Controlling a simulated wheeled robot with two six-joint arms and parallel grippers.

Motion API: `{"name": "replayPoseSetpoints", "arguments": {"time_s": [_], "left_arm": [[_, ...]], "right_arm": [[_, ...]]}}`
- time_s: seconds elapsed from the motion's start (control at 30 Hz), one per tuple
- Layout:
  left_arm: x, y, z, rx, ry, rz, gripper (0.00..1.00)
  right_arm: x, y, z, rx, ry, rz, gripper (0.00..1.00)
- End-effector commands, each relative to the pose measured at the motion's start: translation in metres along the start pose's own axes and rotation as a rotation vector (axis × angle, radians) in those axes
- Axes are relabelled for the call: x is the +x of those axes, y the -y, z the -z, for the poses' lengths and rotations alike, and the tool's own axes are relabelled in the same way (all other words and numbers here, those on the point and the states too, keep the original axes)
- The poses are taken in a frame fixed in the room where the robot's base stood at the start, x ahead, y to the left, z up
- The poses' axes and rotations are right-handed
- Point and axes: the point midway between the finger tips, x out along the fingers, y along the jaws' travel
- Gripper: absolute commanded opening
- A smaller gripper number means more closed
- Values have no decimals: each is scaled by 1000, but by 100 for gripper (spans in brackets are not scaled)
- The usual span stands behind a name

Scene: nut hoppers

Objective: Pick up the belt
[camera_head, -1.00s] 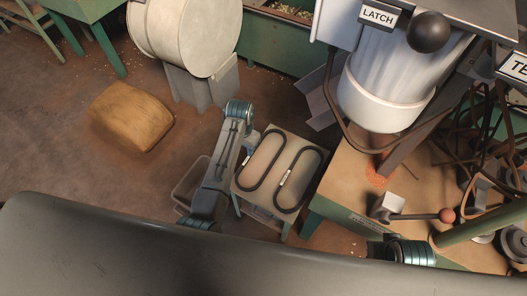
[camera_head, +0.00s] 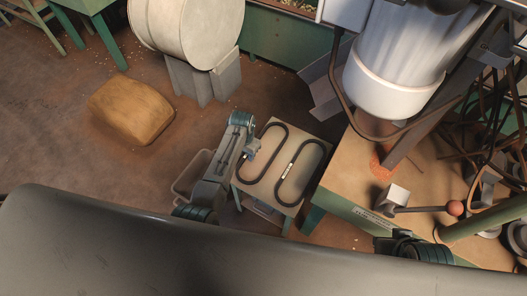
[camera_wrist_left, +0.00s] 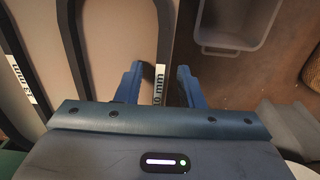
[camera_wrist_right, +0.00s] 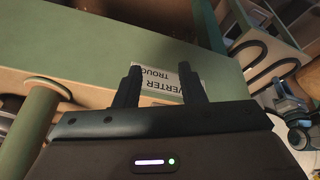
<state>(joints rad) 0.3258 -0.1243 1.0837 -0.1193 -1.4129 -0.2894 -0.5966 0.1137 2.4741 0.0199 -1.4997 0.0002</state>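Two black looped belts lie side by side on a small pale-topped table (camera_head: 250,192). The left belt (camera_head: 275,124) and right belt (camera_head: 322,160) each have a white label. My left gripper (camera_head: 251,150) is over the left belt's outer side. In the left wrist view my left gripper (camera_wrist_left: 159,85) is open, with one finger on each side of that belt's labelled strand (camera_wrist_left: 165,38); contact cannot be told. The other belt (camera_wrist_left: 20,85) shows at far left there.
A grey bin (camera_head: 188,172) stands on the floor just left of the belt table. A brown sack (camera_head: 130,108) lies farther left. A workbench (camera_head: 350,175) with a hopper (camera_head: 385,85) and a ball-ended lever (camera_head: 425,209) stands at right. Open floor lies to the left.

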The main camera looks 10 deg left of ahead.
Motion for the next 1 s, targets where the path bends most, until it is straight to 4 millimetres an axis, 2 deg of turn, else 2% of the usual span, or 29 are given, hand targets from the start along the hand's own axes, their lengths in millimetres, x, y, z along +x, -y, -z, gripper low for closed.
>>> {"name": "replayPoseSetpoints", "arguments": {"time_s": [0.03, 0.2, 0.63, 0.77, 0.93, 1.0], "left_arm": [[0, 0, 0, 0, 0, 0, 35], [0, 0, 0, 0, 0, 0, 1], [-4, 0, 0, 0, -1, 0, 0], [-14, 0, 1, 0, -2, 0, 0], [-41, 0, 1, 0, -3, 0, 0], [-38, -8, -15, 0, 1, -3, 0]], "right_arm": [[0, 0, 0, 0, 0, 0, 36], [0, 0, 0, 0, 0, 0, 36], [-1, 0, 0, 0, 4, -2, 36], [-5, -2, -2, 0, 26, -8, 36], [-6, -8, -2, -6, 65, -29, 36], [7, -8, -5, -4, 78, -27, 36]]}}
